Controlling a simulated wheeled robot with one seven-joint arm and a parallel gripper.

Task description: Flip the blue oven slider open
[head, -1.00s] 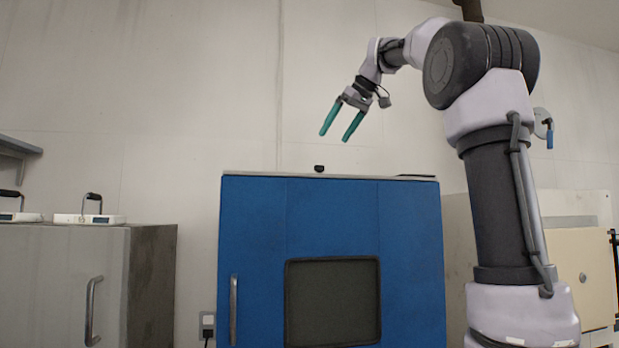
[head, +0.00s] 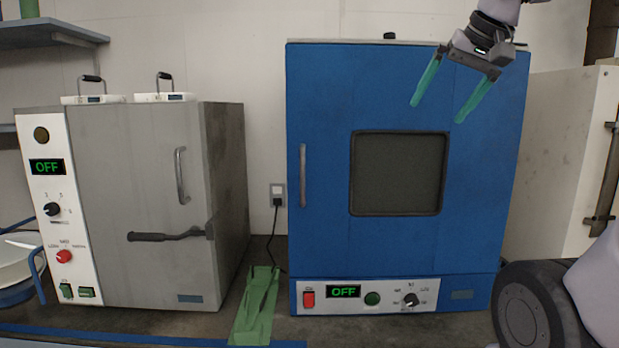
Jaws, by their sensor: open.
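The blue oven (head: 320,110) stands on the bench right of centre, its front door closed, with a dark window and a vertical handle (head: 303,175) on the left edge. A small dark knob (head: 389,36) sits on its top edge; I cannot tell whether this is the slider. The control strip below the door has a red switch (head: 308,299), an OFF display, a green button (head: 372,298) and a dial (head: 410,300). My gripper (head: 437,112) is open and empty, its two green fingers pointing down-left in front of the upper right door.
A grey oven (head: 130,170) with handles and an OFF display stands at the left, with two white devices on top. Green material (head: 255,305) lies between the ovens. A pale cabinet (head: 565,150) stands at the right. The wall between the ovens has a socket.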

